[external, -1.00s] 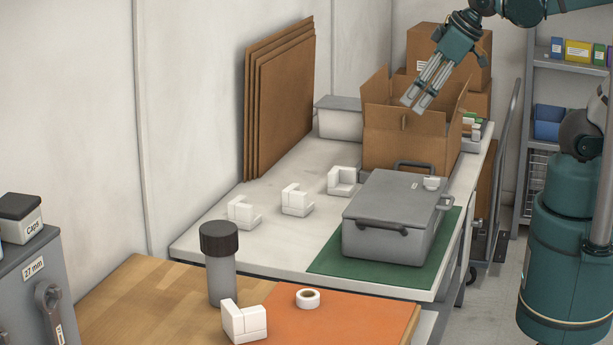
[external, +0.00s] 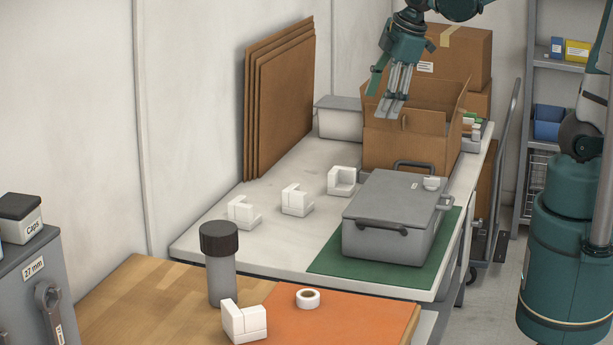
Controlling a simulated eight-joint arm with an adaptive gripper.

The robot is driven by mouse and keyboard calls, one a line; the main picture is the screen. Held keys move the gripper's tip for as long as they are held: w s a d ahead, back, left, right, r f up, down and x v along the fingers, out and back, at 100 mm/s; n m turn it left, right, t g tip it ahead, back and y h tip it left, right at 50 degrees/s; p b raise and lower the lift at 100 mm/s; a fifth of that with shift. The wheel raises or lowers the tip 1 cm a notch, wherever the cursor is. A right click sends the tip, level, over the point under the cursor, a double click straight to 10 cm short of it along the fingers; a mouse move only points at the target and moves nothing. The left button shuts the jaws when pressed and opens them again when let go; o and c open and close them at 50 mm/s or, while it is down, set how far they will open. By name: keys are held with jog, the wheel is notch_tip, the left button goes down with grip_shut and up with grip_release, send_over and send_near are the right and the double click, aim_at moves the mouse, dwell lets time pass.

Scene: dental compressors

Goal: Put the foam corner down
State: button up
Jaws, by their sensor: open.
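Three white foam corners (external: 244,212) (external: 297,200) (external: 342,181) stand in a row on the pale table left of the grey case. Another foam corner (external: 245,322) stands on the wooden bench at the front, at the edge of the orange mat. My gripper (external: 392,108) is open and points down at the left front part of the open cardboard box (external: 408,148). I see nothing between its fingers. The inside of the box is mostly hidden by its flaps and walls.
The grey lidded case (external: 392,220) stands on a green mat (external: 330,262). A grey bottle with a black cap (external: 220,265) and a tape roll (external: 307,298) are on the front bench. Cardboard sheets (external: 282,100) lean on the wall. The pale table's left front is clear.

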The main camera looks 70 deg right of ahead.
jog(key=w+d+f+n+g, duration=0.2)
jog(key=w+d+f+n, duration=0.3)
jog(key=w+f, duration=0.25)
jog(key=n+g, duration=0.2)
jog(key=n, duration=0.3)
send_near(342, 184)
jog(key=shift+w+a+r+h, duration=0.2)
jog(key=shift+a+h, duration=0.1)
jog(key=shift+a, duration=0.15)
jog(key=shift+d+f+b, duration=0.15)
jog(key=shift+f+b, duration=0.15)
jog(key=shift+f, duration=1)
jog(key=shift+s+d+f+b, duration=0.1)
jog(key=shift+d+f+b, duration=0.15)
jog(key=shift+f, duration=1.05)
jog(key=shift+s+d+f+b, duration=0.1)
jog(key=shift+d+f+b, duration=0.1)
jog(key=shift+f, duration=1.1)
